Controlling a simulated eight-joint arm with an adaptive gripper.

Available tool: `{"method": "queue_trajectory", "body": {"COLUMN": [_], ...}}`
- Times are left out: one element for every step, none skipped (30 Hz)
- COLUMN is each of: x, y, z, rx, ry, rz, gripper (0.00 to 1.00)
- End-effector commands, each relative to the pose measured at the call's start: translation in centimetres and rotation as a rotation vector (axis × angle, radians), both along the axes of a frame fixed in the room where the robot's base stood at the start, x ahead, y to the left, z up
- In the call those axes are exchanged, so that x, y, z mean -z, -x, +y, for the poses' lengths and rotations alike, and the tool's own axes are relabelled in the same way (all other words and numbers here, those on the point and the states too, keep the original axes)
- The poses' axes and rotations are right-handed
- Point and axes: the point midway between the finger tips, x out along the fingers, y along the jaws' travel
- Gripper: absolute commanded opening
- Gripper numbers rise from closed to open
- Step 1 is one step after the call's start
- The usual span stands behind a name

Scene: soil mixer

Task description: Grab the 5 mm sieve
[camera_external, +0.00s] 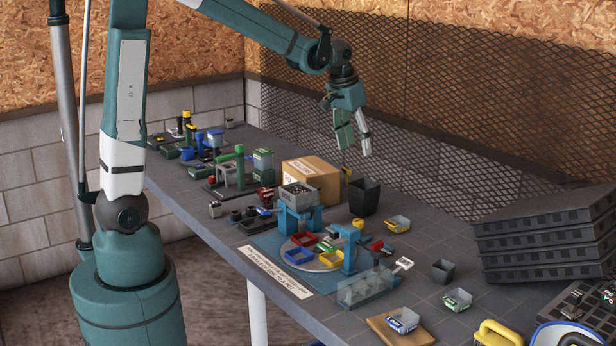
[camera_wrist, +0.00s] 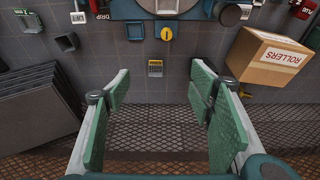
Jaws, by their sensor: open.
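My gripper (camera_external: 355,146) hangs high above the far side of the table, fingers apart and empty. In the wrist view its green-padded fingers (camera_wrist: 160,88) are wide open. I cannot read a 5 mm mark on anything.
A cardboard box (camera_external: 312,178), marked ROLLERS in the wrist view (camera_wrist: 270,57), stands beside a black bin (camera_external: 364,197). The blue mixer station (camera_external: 298,265) fills the middle. Stacked black trays (camera_external: 545,235) stand at right. A mesh fence (camera_external: 470,115) runs behind the table.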

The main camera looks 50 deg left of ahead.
Motion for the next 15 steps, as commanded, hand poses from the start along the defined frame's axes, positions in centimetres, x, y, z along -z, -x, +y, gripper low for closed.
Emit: {"method": "queue_trajectory", "body": {"x": [0.6,0.9,1.3,1.6,1.9,2.3,2.7,3.1,3.6,3.9,4.3,4.8,5.2,5.6,6.1], "y": [-1.0,-1.4,-2.0,-2.4,-2.9,-3.5,-4.0,-4.4,-4.9,-5.4,-5.8,-6.4,-6.9,-7.2,-7.8], "z": [-0.1,-0.1,-0.2,-0.2,-0.3,-0.3,-0.4,-0.4,-0.4,-0.5,-0.5,-0.6,-0.6,-0.7,-0.7], "rx": [0.001,0.001,0.001,0.001,0.002,0.002,0.002,0.003,0.003,0.003,0.003,0.004,0.004,0.004,0.005], "ry": [0.000,-0.001,-0.001,-0.001,-0.001,-0.001,-0.001,-0.002,-0.001,-0.001,-0.001,-0.001,-0.002,-0.002,-0.002], "rz": [0.008,0.013,0.020,0.025,0.029,0.036,0.041,0.046,0.053,0.058,0.062,0.068,0.074,0.079,0.086], "gripper": [0.54,0.54,0.54,0.54,0.54,0.54,0.54,0.54,0.54,0.54,0.54,0.54,0.54,0.54,0.54]}}
